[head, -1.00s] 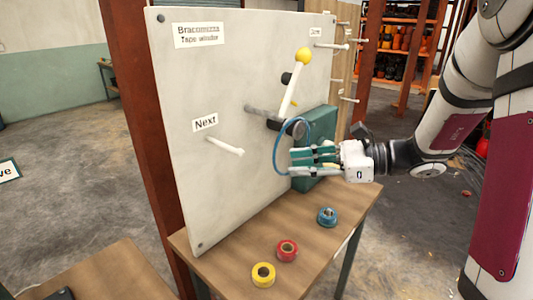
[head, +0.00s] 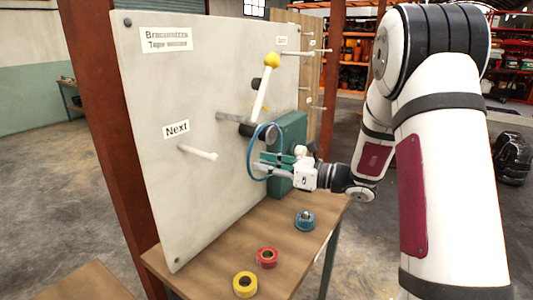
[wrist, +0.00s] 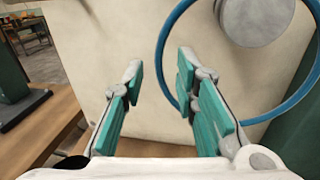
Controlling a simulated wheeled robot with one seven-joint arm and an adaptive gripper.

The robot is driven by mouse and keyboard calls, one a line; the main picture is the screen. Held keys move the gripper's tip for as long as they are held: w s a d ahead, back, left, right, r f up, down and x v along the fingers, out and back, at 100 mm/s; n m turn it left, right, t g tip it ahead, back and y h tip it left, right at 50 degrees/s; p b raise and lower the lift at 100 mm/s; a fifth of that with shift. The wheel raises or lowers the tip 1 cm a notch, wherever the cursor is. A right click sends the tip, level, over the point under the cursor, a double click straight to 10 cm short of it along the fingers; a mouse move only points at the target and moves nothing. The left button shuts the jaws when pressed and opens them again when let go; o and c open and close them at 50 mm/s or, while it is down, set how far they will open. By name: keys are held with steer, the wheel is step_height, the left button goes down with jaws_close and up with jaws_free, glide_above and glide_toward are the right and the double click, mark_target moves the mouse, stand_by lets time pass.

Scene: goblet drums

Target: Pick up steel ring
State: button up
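A thin blue ring (head: 249,155) hangs upright at the grey round end (head: 273,131) of a dark cylinder on the board; it is the only large ring, and I cannot tell whether it is steel. It also shows in the wrist view (wrist: 162,50), its outline around the grey disc (wrist: 255,15). My gripper (head: 262,166) is at the ring's lower part, teal fingers pointing toward the board.
A pale board (head: 180,100) stands upright behind the ring, with a white peg (head: 198,153) and a yellow-knobbed lever (head: 265,85). A green box (head: 291,135) is just right of the ring. Yellow (head: 245,285), red (head: 266,257) and blue (head: 305,220) rolls lie on the wooden table (head: 210,262).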

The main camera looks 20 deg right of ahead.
steer(key=shift+f+x, duration=0.15)
steer(key=shift+x, duration=1.15)
steer(key=shift+f+x, duration=0.15)
steer(key=shift+x, duration=1.2)
steer(key=shift+w+d, duration=0.1)
jaws_close()
